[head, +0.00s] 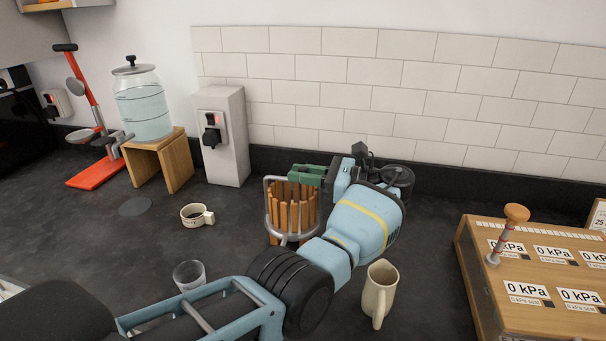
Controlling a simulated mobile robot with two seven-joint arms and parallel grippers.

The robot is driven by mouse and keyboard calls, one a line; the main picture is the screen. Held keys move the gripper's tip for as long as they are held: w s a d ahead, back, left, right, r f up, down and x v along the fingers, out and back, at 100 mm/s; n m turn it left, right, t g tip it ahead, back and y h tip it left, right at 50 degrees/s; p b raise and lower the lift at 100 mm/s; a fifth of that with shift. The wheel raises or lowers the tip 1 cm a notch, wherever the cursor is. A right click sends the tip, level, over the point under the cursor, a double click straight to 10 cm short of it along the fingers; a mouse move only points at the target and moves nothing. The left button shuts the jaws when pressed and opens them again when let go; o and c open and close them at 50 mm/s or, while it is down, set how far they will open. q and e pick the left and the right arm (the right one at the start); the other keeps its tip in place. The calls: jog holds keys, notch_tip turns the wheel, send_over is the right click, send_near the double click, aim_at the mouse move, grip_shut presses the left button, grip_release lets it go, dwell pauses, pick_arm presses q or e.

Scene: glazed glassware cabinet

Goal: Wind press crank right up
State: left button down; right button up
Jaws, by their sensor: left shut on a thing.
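The press (291,212) stands on the dark counter in the middle of the head view. It has a basket of upright wooden slats inside a grey metal frame. A green part (307,173) lies across its top right. My left arm comes in from the bottom left, and my left gripper (340,177) is at the upper right side of the press. It is shut on the press crank, which is mostly hidden by the gripper and wrist. A small black piece shows just above the gripper. My right gripper is not in view.
A beige mug (380,292) stands close under my left wrist. A glass (189,275) and a small cup (196,215) are to the left. A wooden gauge box (470,255) is at right. A glass dispenser (143,105) and a red lever device (95,177) stand back left.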

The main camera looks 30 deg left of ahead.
pick_arm(q)
jog(key=shift+r, duration=0.15)
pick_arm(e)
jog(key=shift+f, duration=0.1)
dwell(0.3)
pick_arm(q)
jog(key=c, duration=1.3)
grip_release()
jog(key=shift+c, duration=0.2)
